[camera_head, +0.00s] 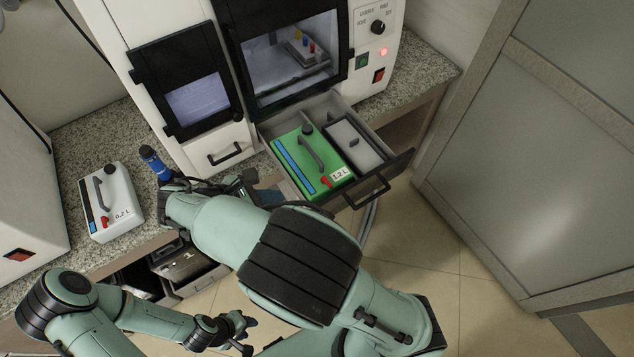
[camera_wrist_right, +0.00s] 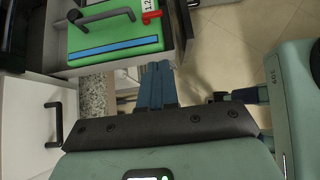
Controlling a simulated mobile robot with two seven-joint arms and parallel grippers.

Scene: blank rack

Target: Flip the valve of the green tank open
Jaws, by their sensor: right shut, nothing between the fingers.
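The green tank (camera_head: 326,154), labelled 1.2 L, lies in an open drawer, with a dark handle and a blue stripe on top. Its small red valve (camera_head: 325,181) is at the near corner by the label. In the right wrist view the tank (camera_wrist_right: 118,41) is at the top, with the red valve (camera_wrist_right: 151,15) at its right edge. My right gripper (camera_wrist_right: 156,72) is shut and empty, its blue fingers pointing toward the tank's near edge, just short of it in the picture. My left gripper (camera_head: 245,334) is low in the head view, away from the tank, and looks open.
A grey-topped box (camera_head: 356,146) shares the drawer (camera_head: 386,170). A white tank (camera_head: 112,205) labelled 0.2 L and a blue-topped object (camera_head: 152,161) stand on the granite counter. The white machine (camera_head: 180,32) rises behind. A lower drawer (camera_head: 203,279) is open. Floor is clear at right.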

